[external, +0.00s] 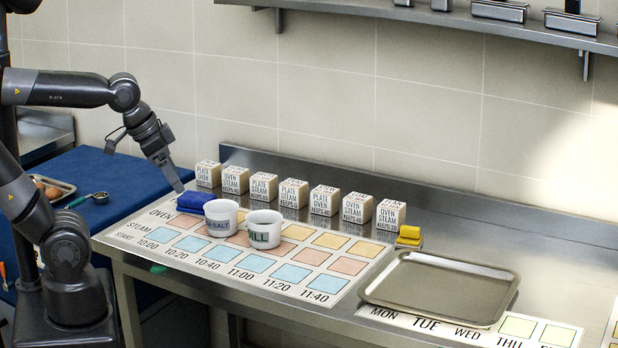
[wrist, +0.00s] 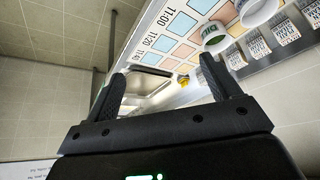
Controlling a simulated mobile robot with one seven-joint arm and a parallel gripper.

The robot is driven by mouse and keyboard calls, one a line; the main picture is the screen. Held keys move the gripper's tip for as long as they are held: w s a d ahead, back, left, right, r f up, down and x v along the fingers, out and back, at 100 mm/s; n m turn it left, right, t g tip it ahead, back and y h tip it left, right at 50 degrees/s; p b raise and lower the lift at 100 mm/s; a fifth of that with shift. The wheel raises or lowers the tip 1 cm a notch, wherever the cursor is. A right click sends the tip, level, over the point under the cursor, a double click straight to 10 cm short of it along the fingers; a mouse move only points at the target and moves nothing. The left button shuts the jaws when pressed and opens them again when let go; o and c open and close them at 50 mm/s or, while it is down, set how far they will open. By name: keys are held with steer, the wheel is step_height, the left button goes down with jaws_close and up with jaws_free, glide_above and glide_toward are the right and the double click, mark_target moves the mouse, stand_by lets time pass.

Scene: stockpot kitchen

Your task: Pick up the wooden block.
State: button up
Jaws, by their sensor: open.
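Several pale wooden blocks with printed labels, such as "PLATE OVEN", stand in a row along the back of the steel counter. Which block is meant cannot be told. My gripper is open and empty, left of the row and above the counter's left end. In the wrist view, my gripper's two fingers (wrist: 162,69) stand apart with nothing held between them. Some blocks (wrist: 285,33) show there at the upper right, outside the fingers.
Two white cups, one marked SALT (external: 221,218) and one marked DILL (external: 264,231), stand on the time chart (external: 135,232) in front of the blocks.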

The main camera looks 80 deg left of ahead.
steer(key=w+a+r+n+g, duration=0.2)
steer(key=w+a+r, duration=0.2)
steer(key=w+a, duration=0.65)
steer(key=w+a+n+g+y, duration=0.1)
steer(key=w+a, duration=0.3)
steer(key=a, duration=0.3)
steer(key=w+a+n, duration=0.1)
steer(key=w+a, duration=0.3)
steer(key=a, duration=0.3)
steer(key=n+g+h, duration=0.1)
steer(key=n+g, duration=0.1)
steer(key=n, duration=0.2)
glide_above(208, 164)
steer(key=w, duration=0.1)
step_height(208, 164, down, 17)
steer(key=shift+r, duration=0.15)
steer(key=shift+s+a+f, duration=0.1)
steer(key=shift+a+f, duration=0.05)
steer(key=shift+f, duration=0.2)
step_height(208, 164, down, 5)
steer(key=shift+f, duration=0.1)
steer(key=f, duration=0.5)
steer(key=shift+s, duration=0.35)
